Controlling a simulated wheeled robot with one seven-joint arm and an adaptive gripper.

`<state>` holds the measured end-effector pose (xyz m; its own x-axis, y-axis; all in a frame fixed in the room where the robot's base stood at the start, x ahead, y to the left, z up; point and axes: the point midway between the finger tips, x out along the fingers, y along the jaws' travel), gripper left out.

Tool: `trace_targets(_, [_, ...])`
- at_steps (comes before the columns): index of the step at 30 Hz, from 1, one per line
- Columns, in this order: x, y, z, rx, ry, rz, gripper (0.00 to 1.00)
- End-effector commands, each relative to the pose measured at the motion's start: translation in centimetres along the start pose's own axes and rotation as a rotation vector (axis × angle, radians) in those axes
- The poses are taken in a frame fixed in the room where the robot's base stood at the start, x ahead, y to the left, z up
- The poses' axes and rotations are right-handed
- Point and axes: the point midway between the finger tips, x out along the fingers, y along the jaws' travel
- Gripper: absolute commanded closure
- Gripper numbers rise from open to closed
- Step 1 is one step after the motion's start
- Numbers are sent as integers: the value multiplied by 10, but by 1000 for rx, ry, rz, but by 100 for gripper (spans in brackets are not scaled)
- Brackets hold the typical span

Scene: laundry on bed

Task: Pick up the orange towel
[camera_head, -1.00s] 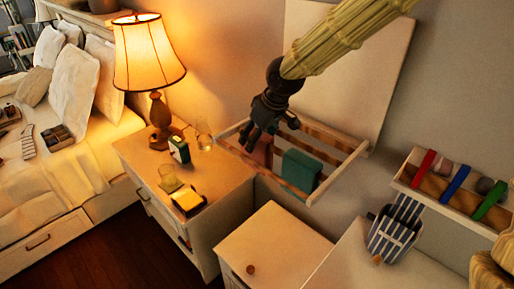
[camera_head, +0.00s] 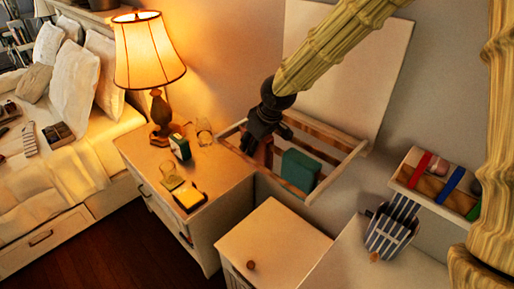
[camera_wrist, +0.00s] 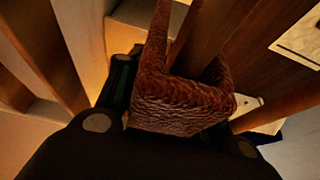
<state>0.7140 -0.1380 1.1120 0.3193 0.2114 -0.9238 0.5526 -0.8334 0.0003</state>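The orange towel (camera_wrist: 185,105), reddish-brown and ribbed, hangs folded over a wooden bar of the wall rack in the wrist view. In the head view only a sliver of the towel (camera_head: 264,156) shows below my gripper. My gripper (camera_head: 255,143) is at the left part of the rack, pointing down. In the wrist view its fingers (camera_wrist: 185,90) are spread, one on each side of the towel. The towel lies between them, close to the fingers; whether they touch it is unclear. The fingertips are partly hidden.
A teal towel (camera_head: 299,170) hangs on the same rack (camera_head: 335,178), right of my gripper. A lit lamp (camera_head: 149,52) and glasses stand on the nightstand (camera_head: 212,206) at left. A small cabinet (camera_head: 272,245) stands below. A wall shelf (camera_head: 429,190) is at right.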

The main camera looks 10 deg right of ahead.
Motion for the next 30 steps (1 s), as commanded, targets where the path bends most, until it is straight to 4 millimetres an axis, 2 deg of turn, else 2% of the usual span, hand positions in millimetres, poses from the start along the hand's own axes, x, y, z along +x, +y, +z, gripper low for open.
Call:
trace_targets(1, [0, 0, 0, 0, 0, 0, 79])
trace_targets(3, [0, 0, 0, 0, 0, 0, 87])
trace_targets(11, [-1, 0, 0, 0, 1, 0, 87])
trace_targets(17, [-13, 1, -6, 2, 3, 1, 87])
trace_targets(23, [-47, 1, -21, 1, 7, 2, 87])
trace_targets(30, [-100, 1, -43, 1, 5, 2, 87])
